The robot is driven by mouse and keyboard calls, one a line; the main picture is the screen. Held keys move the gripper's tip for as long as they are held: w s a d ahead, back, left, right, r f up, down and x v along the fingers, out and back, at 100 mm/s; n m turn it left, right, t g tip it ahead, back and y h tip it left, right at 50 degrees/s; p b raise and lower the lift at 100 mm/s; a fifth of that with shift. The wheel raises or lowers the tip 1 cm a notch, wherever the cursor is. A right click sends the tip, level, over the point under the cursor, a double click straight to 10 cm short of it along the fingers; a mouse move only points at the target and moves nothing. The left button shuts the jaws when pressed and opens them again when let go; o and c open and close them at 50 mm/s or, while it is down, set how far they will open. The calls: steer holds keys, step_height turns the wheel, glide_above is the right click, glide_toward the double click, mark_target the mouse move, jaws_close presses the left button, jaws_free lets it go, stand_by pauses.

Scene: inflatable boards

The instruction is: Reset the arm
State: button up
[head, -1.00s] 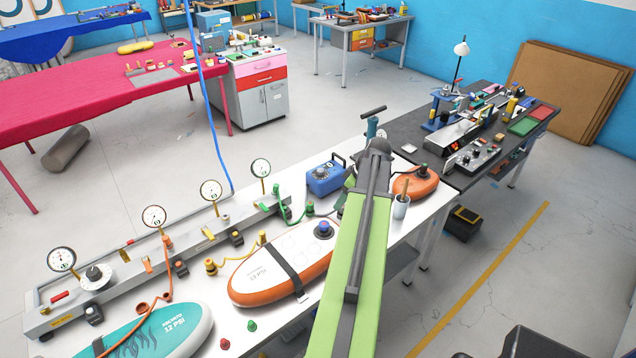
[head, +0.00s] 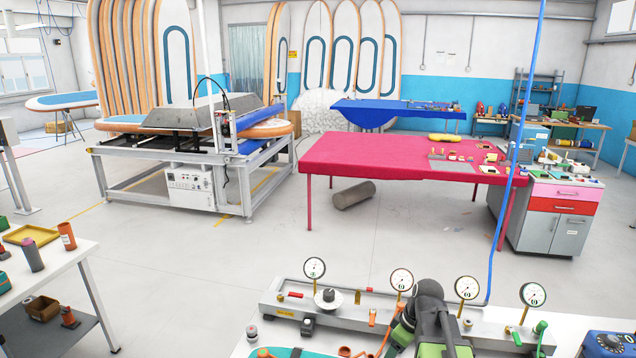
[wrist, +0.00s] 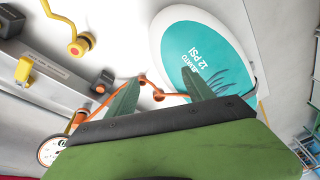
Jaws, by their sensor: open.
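My gripper (wrist: 161,78) shows in the wrist view as two green fingers, spread apart with nothing between them. Beyond the fingertips are the teal and white board (wrist: 205,55) marked 12 PSI and a thin orange hose (wrist: 158,95). I cannot tell how far the fingers are from them. In the head view my green and dark arm rises at the bottom, right of centre, in front of the gauge rail (head: 345,312). The fingers cannot be made out there.
Several gauges, such as this one (head: 466,288), stand on the rail close around my arm. A blue box (head: 606,344) sits at the bottom right. A blue hose (head: 505,200) hangs down to the bench. Open floor lies between the bench and the pink table (head: 400,160).

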steer(key=s+a+f, duration=0.1)
steer(key=a, duration=0.2)
steer(key=s+a+f+m+b, duration=0.1)
steer(key=a, duration=0.3)
steer(key=s+a+f+m+g+h+b, duration=0.1)
steer(key=s+a, duration=0.1)
steer(key=a, duration=0.2)
steer(key=shift+s+a+f, duration=0.1)
steer(key=shift+a+f, duration=0.1)
steer(key=shift+a, duration=0.05)
steer(key=s+m, duration=0.1)
steer(key=s+d+m+h, duration=0.1)
steer(key=m, duration=0.1)
steer(key=shift+d+r, duration=0.15)
steer(key=shift+d, duration=0.1)
steer(key=shift+d+m, duration=0.35)
steer(key=shift+m, duration=1.45)
steer(key=shift+c, duration=0.3)
